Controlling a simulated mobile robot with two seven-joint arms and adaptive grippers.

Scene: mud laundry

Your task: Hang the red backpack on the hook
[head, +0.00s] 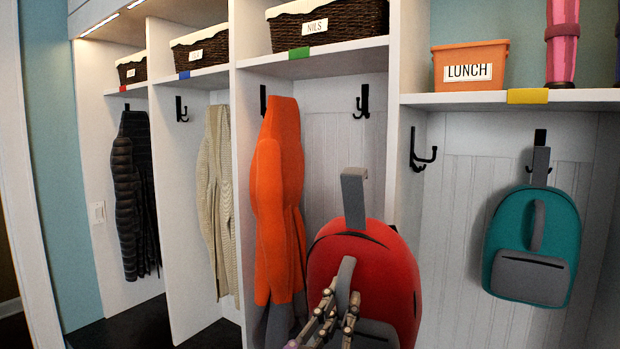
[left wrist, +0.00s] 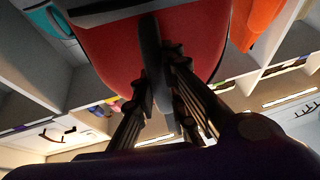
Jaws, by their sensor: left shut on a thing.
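The red backpack (head: 385,262) is upright in the lower middle of the head view, with a grey hanging loop (head: 354,195) standing up from its top. My left gripper (head: 345,312) is shut on the grey handle on the backpack's front. The left wrist view shows the red backpack (left wrist: 195,40) from below, with the fingers (left wrist: 160,85) on both sides of the grey handle. A black hook (head: 362,102) is on the wall above and behind the backpack, and the loop appears apart from it. Another black hook (head: 422,150) is to the right. My right gripper is not visible.
An orange coat (head: 277,190) hangs close to the left of the backpack. A teal backpack (head: 532,240) hangs in the right cubby. White dividers (head: 407,200) separate the cubbies. An orange lunch bin (head: 470,55) and wicker baskets (head: 350,27) sit on the shelves above.

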